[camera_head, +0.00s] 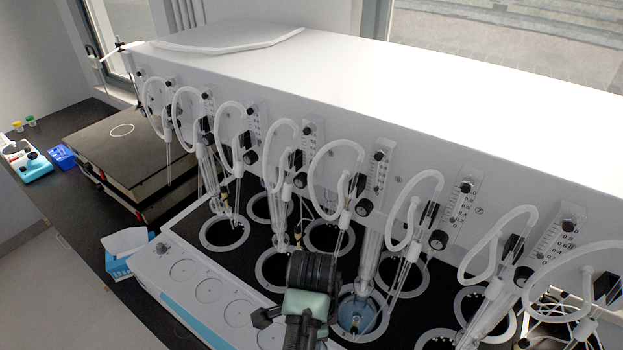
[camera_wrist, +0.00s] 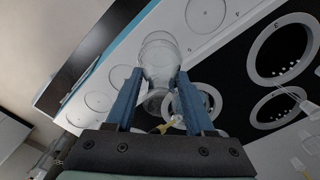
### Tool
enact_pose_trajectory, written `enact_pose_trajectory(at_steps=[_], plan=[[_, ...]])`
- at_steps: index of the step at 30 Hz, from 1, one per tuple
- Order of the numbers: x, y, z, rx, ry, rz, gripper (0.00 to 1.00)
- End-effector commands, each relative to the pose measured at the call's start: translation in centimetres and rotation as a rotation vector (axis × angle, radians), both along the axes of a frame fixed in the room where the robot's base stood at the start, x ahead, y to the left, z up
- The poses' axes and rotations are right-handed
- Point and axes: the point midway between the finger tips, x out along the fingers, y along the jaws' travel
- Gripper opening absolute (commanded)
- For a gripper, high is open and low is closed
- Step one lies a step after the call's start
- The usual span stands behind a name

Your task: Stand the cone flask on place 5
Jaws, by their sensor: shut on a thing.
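The cone flask (camera_wrist: 160,60) is clear glass and sits between the two blue fingers of my gripper (camera_wrist: 158,82) in the wrist view. The fingers are shut on it. Behind it lies the white front strip (camera_wrist: 225,25) with round marked places. In the head view this strip (camera_head: 155,277) runs along the front of the apparatus, with several ring-marked places (camera_head: 208,290) visible and empty. My black and green wrist hides my fingers and the held flask there.
A black bench top with white rings (camera_head: 225,234) and glass tubes with white hoses (camera_head: 335,175) stands behind the strip. A vessel with blue contents (camera_head: 357,313) is right of my wrist. A tissue box (camera_head: 118,262) stands left of the strip.

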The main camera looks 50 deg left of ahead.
Motion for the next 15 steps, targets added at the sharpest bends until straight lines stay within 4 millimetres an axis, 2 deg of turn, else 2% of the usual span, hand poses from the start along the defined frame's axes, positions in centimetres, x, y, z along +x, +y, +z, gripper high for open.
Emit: enact_pose_trajectory(at_steps=[7, 15], plan=[[0.0, 0.0, -2.1, -0.001, 0.001, 0.0, 0.0], [0.0, 0.0, -5.4, 0.0, 0.0, 0.0, 0.0]])
